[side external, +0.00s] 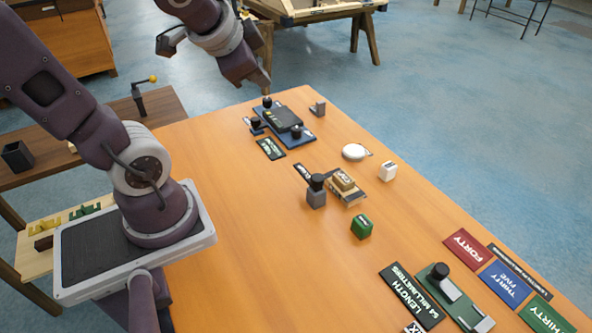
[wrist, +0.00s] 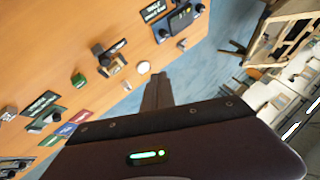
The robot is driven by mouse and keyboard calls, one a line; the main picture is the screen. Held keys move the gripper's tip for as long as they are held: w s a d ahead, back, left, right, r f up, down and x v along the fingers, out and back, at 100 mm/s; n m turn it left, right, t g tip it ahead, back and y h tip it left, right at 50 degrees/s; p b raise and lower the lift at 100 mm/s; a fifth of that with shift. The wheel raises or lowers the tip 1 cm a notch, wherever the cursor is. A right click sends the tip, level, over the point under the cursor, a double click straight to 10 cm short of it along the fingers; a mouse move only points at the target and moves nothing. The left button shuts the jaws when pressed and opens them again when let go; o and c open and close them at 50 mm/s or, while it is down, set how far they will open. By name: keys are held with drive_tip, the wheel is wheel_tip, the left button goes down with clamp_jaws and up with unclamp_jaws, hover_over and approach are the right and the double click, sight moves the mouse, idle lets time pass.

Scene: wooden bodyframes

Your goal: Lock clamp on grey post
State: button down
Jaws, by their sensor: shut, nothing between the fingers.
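A small grey post (side external: 316,199) stands near the middle of the table with a black knob-like top (side external: 316,181); I cannot tell whether this top is the clamp or how it is set. The post also shows in the wrist view (wrist: 104,60). A dark device on a blue base (side external: 284,118) with black knobs lies at the far end. My gripper (side external: 266,91) is shut and empty, pointing down just above the device's far black knob (side external: 267,101); contact is unclear. In the wrist view its fingers (wrist: 158,80) look dark and close together.
Beside the post is a tan block (side external: 343,181) on a small tray. A white disc (side external: 354,152), a white block (side external: 388,171) and a green cube (side external: 361,227) lie to the right. A green fixture (side external: 452,295) and coloured cards are at the near end. The table's left middle is clear.

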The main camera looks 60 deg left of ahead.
drive_tip(key=w+a+f+m, duration=0.5)
drive_tip(key=a+f+m, duration=0.1)
drive_tip(key=a, duration=0.3)
drive_tip(key=s+d+f+m+g+h, duration=0.1)
drive_tip(key=s+d+f+m+h, duration=0.4)
drive_tip(key=s+f+m+h, duration=0.3)
wheel_tip(320, 180, down, 3)
drive_tip(key=shift+s+d+h, duration=0.15)
drive_tip(key=shift+d+h, duration=0.25)
drive_tip(key=shift+h, duration=0.1)
